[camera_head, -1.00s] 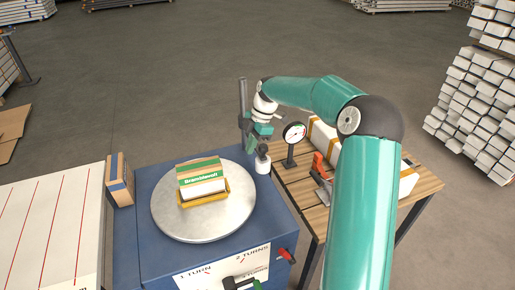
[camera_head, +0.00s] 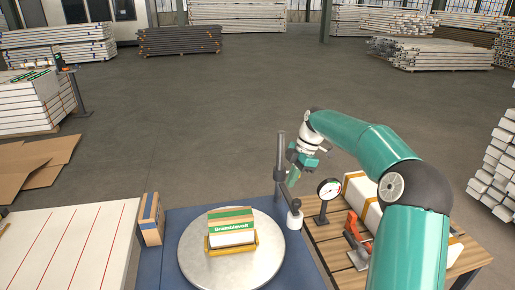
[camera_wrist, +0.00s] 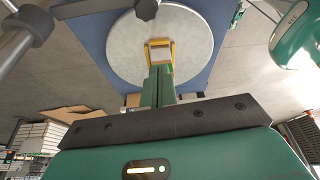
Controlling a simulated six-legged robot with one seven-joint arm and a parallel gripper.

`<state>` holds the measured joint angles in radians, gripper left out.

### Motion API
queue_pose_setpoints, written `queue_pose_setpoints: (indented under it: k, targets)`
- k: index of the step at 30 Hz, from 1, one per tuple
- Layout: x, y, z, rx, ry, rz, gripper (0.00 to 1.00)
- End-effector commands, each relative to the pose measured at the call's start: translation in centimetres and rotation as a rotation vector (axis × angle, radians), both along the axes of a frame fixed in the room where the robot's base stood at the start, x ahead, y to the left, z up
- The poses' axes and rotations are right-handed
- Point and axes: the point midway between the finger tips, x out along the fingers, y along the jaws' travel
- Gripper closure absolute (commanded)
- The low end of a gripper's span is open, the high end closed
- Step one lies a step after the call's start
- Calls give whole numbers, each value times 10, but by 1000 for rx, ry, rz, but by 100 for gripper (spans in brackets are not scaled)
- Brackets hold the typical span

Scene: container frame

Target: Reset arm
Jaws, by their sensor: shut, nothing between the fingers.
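My gripper (camera_head: 292,180) is shut and empty. In the head view it hangs at the end of my green arm, beside a dark upright post (camera_head: 280,160) behind the round turntable. In the wrist view my closed fingers (camera_wrist: 158,88) point towards the turntable (camera_wrist: 120,55). The grey turntable (camera_head: 195,262) sits on a blue cabinet (camera_head: 152,272). A green, white and brown carton labelled Bramblewelt (camera_head: 230,228) stands in a yellow holder (camera_head: 232,249) on it. My fingers are apart from the carton.
A dial gauge (camera_head: 329,190), an orange-handled clamp (camera_head: 352,228) and a long white wrapped box (camera_head: 362,201) stand on the wooden table at right. A small cardboard box (camera_head: 151,219) stands left of the turntable, beside a white panel with red lines (camera_head: 70,245). Open floor lies behind.

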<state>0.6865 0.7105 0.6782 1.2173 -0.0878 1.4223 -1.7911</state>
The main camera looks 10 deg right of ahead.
Motion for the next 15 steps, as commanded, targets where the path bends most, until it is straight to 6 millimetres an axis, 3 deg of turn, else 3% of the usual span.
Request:
queue_pose_setpoints:
  k: [4, 8, 15]
  targets:
    - [-5, 11, 7, -31, 7, -26, 100]
    - [-22, 36, 23, -108, 22, -111, 100]
    - [-75, 80, 55, -262, 16, -378, 100]
